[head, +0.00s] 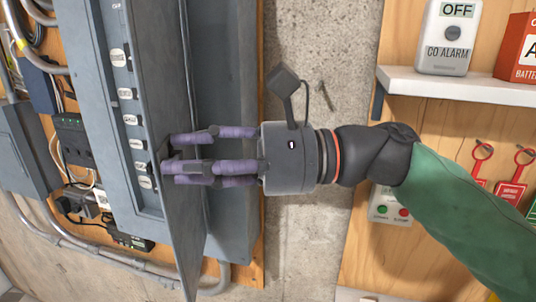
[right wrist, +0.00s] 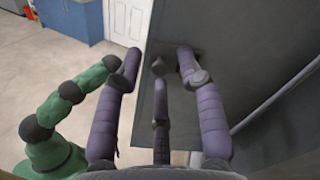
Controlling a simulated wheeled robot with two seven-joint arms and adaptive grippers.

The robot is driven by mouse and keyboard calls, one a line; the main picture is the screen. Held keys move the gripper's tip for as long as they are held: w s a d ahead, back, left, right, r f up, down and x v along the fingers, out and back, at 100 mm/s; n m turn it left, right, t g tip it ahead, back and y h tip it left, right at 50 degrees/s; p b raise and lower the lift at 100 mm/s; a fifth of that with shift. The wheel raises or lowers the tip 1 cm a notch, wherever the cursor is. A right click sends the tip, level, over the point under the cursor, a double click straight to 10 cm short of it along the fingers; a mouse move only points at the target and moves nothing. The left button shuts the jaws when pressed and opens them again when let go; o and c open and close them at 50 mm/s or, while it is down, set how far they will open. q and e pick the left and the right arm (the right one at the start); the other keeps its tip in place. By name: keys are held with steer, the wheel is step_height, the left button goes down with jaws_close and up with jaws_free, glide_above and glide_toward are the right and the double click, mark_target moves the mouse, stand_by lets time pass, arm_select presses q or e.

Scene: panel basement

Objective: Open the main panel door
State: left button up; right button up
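The main panel is a tall grey metal box with a column of white labels (head: 135,144). Its grey door (head: 185,245) stands ajar, angled out from the box. My right gripper (head: 168,165), with purple fingers, reaches in from the right across the door's face, its fingertips near the door's free edge. In the right wrist view the fingers are spread with nothing between them, and the door (right wrist: 215,75) fills the middle. One finger lies beyond the door's edge and the others lie over its face. I cannot tell whether they touch it. My left gripper is not in view.
Conduits (head: 95,262) and small boxes (head: 75,140) crowd the wall left of the panel. A white shelf (head: 440,88) with a CO alarm (head: 448,38) is at the right. Red tags (head: 510,190) hang below it. Open floor (right wrist: 50,75) shows in the right wrist view.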

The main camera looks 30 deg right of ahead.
steer(key=v, duration=1.1)
steer(key=shift+d, duration=0.3)
steer(key=shift+s, duration=0.15)
stand_by(0.4)
